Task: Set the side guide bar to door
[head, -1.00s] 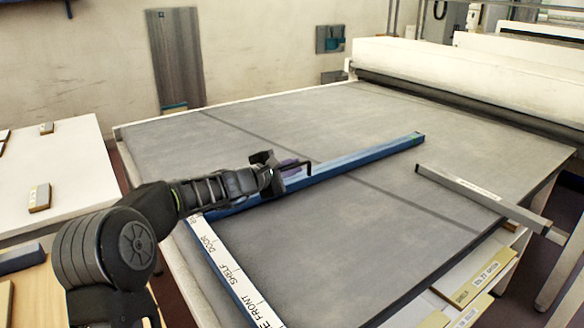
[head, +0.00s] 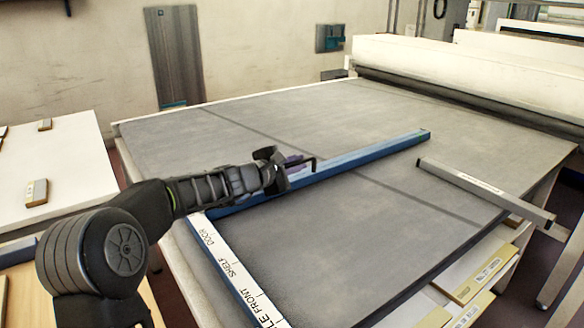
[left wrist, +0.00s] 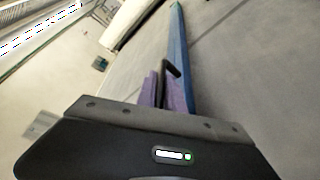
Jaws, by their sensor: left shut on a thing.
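The blue side guide bar (head: 370,153) lies across the grey belt (head: 420,230); it also shows in the left wrist view (left wrist: 180,65). Its near end meets a white scale strip (head: 219,252) along the belt's left edge, marked DOOR, SHELF and a partly cut-off FRONT label. That end lies just beyond the word DOOR, close to it. My left gripper (head: 297,166) is shut on the bar's dark handle (head: 313,162). The purple fingers in the left wrist view (left wrist: 164,96) hide part of this grip. My right gripper is not in view.
A grey labelled bar (head: 485,190) crosses the belt's right edge. A white roller housing (head: 450,72) spans the far end. A white table (head: 65,180) with small blocks stands at left. Labelled boards (head: 487,270) lie at lower right. Much of the belt is clear.

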